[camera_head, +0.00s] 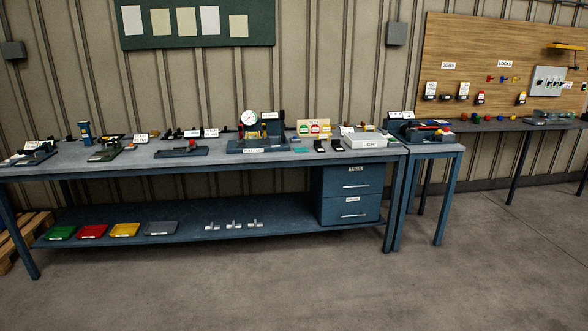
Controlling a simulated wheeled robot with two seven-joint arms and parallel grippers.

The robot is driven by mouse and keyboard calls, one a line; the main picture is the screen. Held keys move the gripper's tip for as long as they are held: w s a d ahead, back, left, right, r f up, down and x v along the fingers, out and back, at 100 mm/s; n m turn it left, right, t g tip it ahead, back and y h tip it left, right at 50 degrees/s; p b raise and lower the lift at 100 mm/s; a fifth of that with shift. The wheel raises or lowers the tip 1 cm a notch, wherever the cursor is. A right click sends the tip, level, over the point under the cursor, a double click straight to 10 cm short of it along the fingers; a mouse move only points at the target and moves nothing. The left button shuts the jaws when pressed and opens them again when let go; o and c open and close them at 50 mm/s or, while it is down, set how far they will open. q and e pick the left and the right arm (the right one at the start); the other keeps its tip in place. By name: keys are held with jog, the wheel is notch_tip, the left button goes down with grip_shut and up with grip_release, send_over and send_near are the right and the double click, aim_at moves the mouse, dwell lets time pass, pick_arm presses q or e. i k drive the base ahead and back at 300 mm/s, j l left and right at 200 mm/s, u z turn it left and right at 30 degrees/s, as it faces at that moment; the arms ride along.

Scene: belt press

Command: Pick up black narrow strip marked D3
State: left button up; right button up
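I cannot make out a strip marked D3; the small labels are too far away to read. Two small black pieces with pale tops, a left one (320,147) and a right one (337,146), stand near the front edge of the long workbench (225,158), right of its middle. I cannot tell whether either is a narrow strip. More small dark items lie along the back of the bench, too small to identify. Neither of my grippers is in view.
A press-like device with a round gauge (249,118) stands mid-bench. A drawer cabinet (350,193) hangs under the right end. Coloured trays, including a red one (92,231), lie on the lower shelf. The floor (300,290) in front is clear.

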aim_at(336, 142)
jog(key=i+z, duration=0.35)
jog(key=i, duration=2.65)
